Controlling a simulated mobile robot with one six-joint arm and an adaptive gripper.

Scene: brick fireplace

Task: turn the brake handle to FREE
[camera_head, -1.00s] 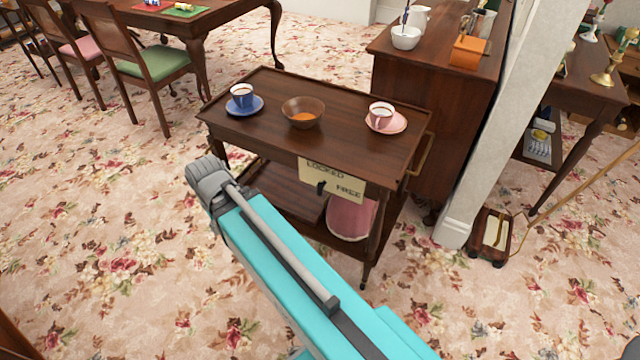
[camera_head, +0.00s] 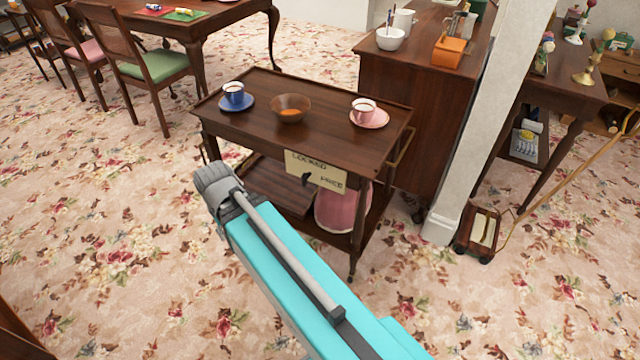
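The brake handle (camera_head: 307,178) is a small dark lever on the cream label plate (camera_head: 331,181) at the front of the wooden trolley (camera_head: 330,143). The plate reads LOCKED at the upper left and FREE at the lower right. The handle hangs at the plate's lower edge between the two words; its exact setting is too small to tell. My turquoise arm rises from the bottom of the view to a grey joint left of the plate. I cannot make out any gripper fingers, and nothing of mine visibly touches the handle.
A pink rounded thing (camera_head: 342,210) sits on the lower shelf. A cabinet (camera_head: 412,115) and a white post (camera_head: 489,125) stand right. Carpet in front is clear.

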